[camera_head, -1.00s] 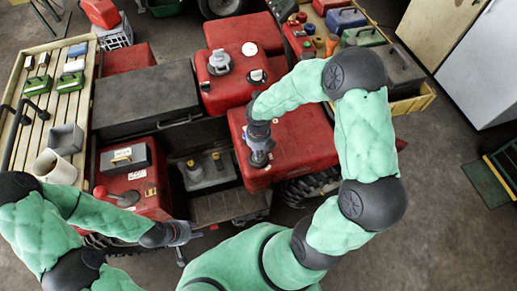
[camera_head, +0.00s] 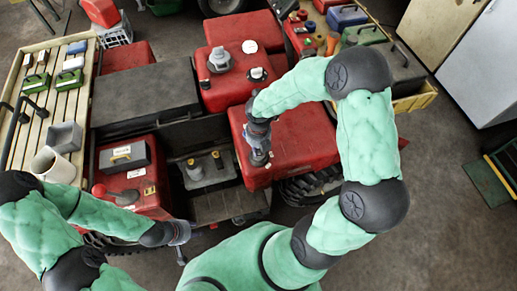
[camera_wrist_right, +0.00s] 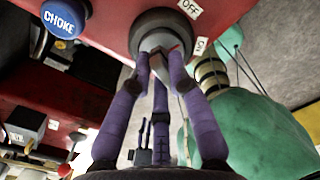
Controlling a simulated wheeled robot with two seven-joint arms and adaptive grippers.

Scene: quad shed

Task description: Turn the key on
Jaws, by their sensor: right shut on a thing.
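In the right wrist view, the round grey key switch (camera_wrist_right: 158,27) sits on a red panel, with white labels "OFF" (camera_wrist_right: 190,8) and "ON" (camera_wrist_right: 200,46) at its right. My right gripper (camera_wrist_right: 160,66) has its purple fingers closed together at the switch's centre. The key is mostly hidden between the fingertips, so its angle is hard to read. In the head view, my right gripper (camera_head: 259,158) is at the front edge of the red body, and the switch is hidden there. My left gripper (camera_head: 187,246) has spread fingers and is empty, low in front of the quad.
A blue "CHOKE" knob (camera_wrist_right: 62,18) is on the panel left of the switch. The red quad body (camera_head: 305,140) lies under my right arm. Open floor lies at the right.

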